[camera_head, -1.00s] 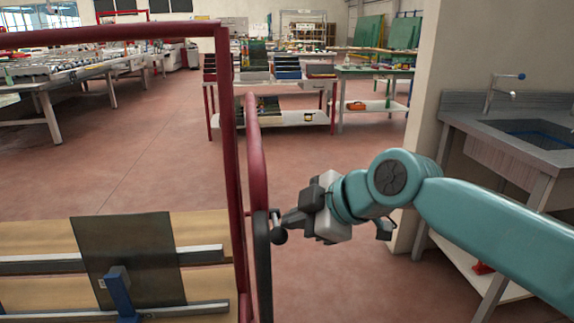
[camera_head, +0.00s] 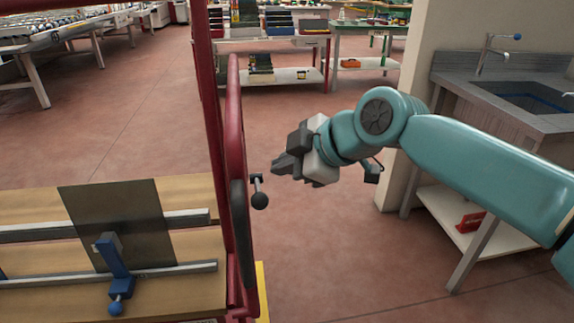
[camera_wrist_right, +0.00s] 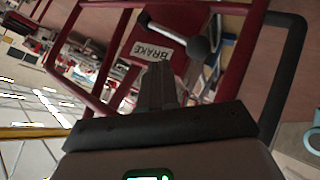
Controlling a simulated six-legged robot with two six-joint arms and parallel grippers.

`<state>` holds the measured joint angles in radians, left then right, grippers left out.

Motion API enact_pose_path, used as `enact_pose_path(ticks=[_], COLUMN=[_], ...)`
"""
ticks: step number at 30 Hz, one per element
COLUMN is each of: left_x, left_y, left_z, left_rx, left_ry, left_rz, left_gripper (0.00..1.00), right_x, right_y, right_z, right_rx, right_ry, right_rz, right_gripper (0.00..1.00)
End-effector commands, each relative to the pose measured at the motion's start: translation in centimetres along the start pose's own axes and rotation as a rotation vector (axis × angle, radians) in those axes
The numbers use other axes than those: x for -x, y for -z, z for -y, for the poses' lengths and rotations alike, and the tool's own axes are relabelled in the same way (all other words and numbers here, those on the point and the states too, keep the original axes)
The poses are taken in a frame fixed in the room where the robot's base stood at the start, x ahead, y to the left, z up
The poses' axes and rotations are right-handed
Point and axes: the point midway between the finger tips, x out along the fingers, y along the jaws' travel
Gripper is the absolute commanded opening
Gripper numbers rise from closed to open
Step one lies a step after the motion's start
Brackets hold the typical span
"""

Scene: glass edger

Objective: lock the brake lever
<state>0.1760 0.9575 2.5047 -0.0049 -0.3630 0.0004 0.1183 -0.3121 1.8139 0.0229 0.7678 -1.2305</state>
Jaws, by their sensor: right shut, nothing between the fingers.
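The brake lever (camera_head: 257,186) is a short metal rod with a black ball knob (camera_head: 259,201), on the right side of a dark red cart frame. In the head view its knob hangs down. In the right wrist view the lever (camera_wrist_right: 172,33) lies across a red plate, beside a white BRAKE label (camera_wrist_right: 152,48), with its knob (camera_wrist_right: 198,48) beyond the fingertips. My right gripper (camera_head: 277,167) is shut and empty, just right of and above the knob, apart from it. Its fingers (camera_wrist_right: 158,84) also show in the wrist view. My left gripper is not in view.
The red cart frame (camera_head: 213,130) with a black-gripped handle (camera_head: 239,215) stands just left of the lever. The cart bed (camera_head: 30,205) carries a dark glass sheet (camera_head: 118,225) and a blue clamp (camera_head: 113,262). A sink (camera_head: 525,98) is at right. Floor between is clear.

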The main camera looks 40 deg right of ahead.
Motion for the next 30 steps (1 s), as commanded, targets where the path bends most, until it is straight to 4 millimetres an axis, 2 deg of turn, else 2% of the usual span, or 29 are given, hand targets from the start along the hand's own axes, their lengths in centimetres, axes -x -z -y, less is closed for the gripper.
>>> enact_pose_path(ticks=[9, 15, 21, 30], left_x=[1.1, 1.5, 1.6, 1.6], left_y=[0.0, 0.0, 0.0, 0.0], left_z=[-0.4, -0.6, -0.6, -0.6], left_rx=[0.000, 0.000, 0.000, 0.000], left_ry=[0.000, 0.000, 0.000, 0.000], left_rz=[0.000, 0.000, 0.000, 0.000], left_gripper=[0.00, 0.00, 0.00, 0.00], right_x=[5.8, 8.8, 9.8, 9.9], right_y=[0.5, 0.6, 0.5, 0.3], right_z=[-0.3, -0.4, -0.3, -0.4], right_rx=[-0.001, -0.001, -0.001, 0.000], right_ry=[-0.005, -0.005, -0.002, -0.002], right_rz=[-0.001, -0.001, -0.001, 0.000], right_gripper=[0.00, 0.00, 0.00, 0.00])
